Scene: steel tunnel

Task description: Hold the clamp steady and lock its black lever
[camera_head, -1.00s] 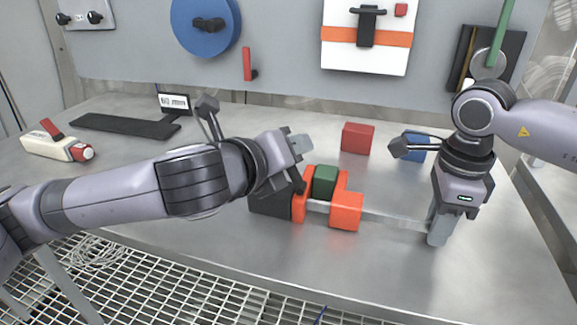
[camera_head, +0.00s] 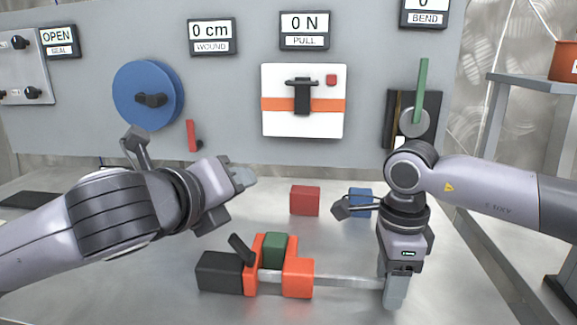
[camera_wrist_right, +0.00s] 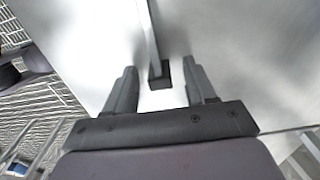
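The clamp lies on the steel table, with a black body (camera_head: 219,271), an orange fixed jaw (camera_head: 252,262), an orange sliding jaw (camera_head: 298,278) and a steel bar (camera_head: 345,281) running right. Its black lever (camera_head: 242,249) stands up, tilted left. A green block (camera_head: 275,248) sits between the jaws. My left gripper (camera_head: 240,180) is above and left of the clamp, apart from the lever; its finger gap is unclear. My right gripper (camera_head: 396,290) points down at the bar's right end. In the right wrist view its fingers (camera_wrist_right: 162,87) are apart, with the bar's dark end (camera_wrist_right: 159,76) between them.
A red block (camera_head: 305,200) and a blue block (camera_head: 360,201) stand behind the clamp. The back panel holds a blue wheel (camera_head: 148,95), a red lever (camera_head: 192,135), a white box with an orange band (camera_head: 303,100) and displays. The table in front of the clamp is clear.

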